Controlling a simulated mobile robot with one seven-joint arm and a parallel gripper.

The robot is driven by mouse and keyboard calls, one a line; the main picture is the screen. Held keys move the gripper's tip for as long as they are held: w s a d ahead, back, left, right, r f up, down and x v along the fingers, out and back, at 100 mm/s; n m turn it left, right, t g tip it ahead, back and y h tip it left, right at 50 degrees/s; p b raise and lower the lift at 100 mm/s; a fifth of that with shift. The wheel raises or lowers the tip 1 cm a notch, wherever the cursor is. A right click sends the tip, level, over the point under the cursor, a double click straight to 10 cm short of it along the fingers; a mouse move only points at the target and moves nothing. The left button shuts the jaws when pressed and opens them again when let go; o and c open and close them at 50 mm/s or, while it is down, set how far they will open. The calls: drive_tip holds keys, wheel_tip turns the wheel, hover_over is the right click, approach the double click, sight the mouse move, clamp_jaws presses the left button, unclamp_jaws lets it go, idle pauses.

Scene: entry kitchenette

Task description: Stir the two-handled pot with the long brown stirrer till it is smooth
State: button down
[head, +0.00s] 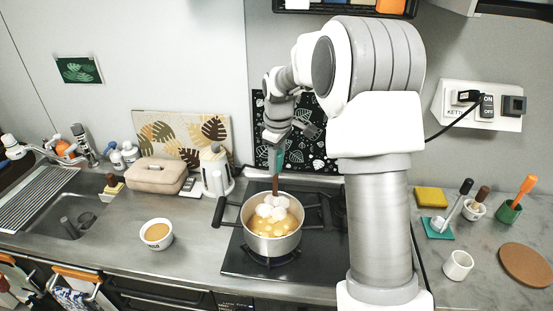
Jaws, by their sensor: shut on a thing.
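The two-handled pot (272,245) stands on the black stove. It holds a yellowish liquid with several white lumps (271,207) in it. My gripper (275,165) is above the back of the pot, pointing down, and is shut on the long brown stirrer (275,186). The stirrer stands close to upright, its lower end going down behind the white lumps at the pot's back. Its tip is hidden.
A bowl of tan liquid (157,235) stands on the counter left of the stove (238,262). A beige case (157,174) and a white appliance (216,172) are behind it. A white cup (458,265), brown round board (526,264) and yellow sponge (431,197) are at the right.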

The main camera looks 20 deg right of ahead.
wheel_tip(320, 180, down, 8)
drive_tip(key=b, duration=0.5)
drive_tip(key=s+a, duration=0.2)
drive_tip(key=a, duration=0.4)
drive_tip(key=s+d+b, duration=0.2)
drive_tip(key=s+d, duration=0.3)
drive_tip(key=s, duration=0.1)
drive_tip(key=w+d+p, duration=0.3)
drive_tip(key=w, duration=0.3)
drive_tip(key=a, duration=0.1)
drive_tip(key=w+a, duration=0.1)
drive_tip(key=a, duration=0.1)
drive_tip(key=w+a, duration=0.1)
drive_tip(key=shift+a+r, duration=0.15)
drive_tip(key=shift+a, duration=0.25)
